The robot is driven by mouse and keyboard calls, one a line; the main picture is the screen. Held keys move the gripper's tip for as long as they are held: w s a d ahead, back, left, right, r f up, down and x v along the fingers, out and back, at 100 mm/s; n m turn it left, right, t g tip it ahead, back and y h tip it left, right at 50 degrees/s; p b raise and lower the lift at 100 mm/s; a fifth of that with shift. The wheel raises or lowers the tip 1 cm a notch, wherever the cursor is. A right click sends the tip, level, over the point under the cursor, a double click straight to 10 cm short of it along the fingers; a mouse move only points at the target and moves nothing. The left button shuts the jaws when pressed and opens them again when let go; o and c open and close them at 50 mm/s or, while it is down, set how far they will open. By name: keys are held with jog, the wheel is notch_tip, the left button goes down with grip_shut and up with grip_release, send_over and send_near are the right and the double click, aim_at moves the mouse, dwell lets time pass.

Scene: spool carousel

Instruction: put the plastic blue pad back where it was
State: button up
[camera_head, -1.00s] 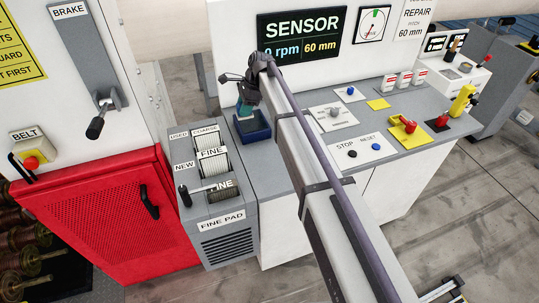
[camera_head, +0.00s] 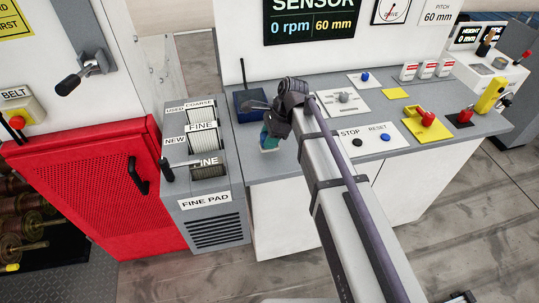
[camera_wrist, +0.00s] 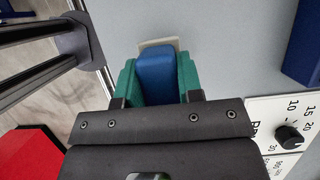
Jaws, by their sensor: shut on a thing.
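My gripper (camera_head: 270,141) is over the grey counter, in front of and a little right of the dark blue tray (camera_head: 244,107). In the wrist view its two green fingers (camera_wrist: 158,82) are shut on the blue pad (camera_wrist: 157,66), one on each side. A pale cream edge (camera_wrist: 172,41) shows just beyond the pad's far end. I cannot tell whether that edge belongs to the pad or lies on the counter. In the head view the pad is mostly hidden by the fingers. Its height above the counter is hard to tell.
Left of the counter stands a grey unit (camera_head: 188,218) with rollers labelled COARSE and FINE. Right of my gripper is the STOP and RESET plate (camera_head: 372,139); behind it is the knob plate (camera_head: 343,100). A red-handled lever (camera_head: 427,119) stands farther right. Bare counter lies around my gripper.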

notch_tip(320, 180, down, 4)
jog(key=b, duration=0.4)
jog(key=shift+r, duration=0.3)
jog(key=shift+f, duration=0.15)
jog(key=o, duration=0.8)
